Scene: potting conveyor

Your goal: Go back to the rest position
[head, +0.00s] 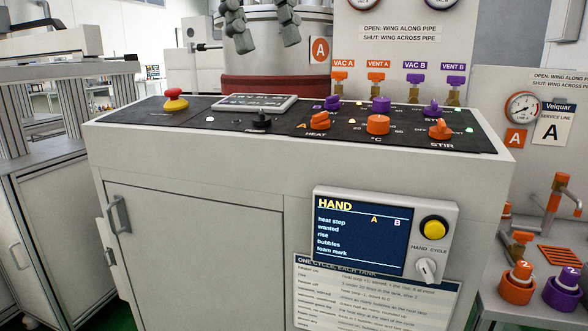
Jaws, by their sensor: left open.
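My left gripper (268,44) shows at the top of the head view, cut off by the upper edge. Its two grey fingers hang down apart, with nothing between them. It appears in front of a metal tank (275,65) with a dark red band, above the back of the control console (190,150). It looks clear of the console's knobs. My right gripper is not in view.
The console top has a red emergency button (175,100), orange knobs (378,124) and purple knobs (381,104). A HAND display (360,235) is on its front. Orange and purple valves (378,78) stand behind. A bench with capped fittings (516,282) is at right.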

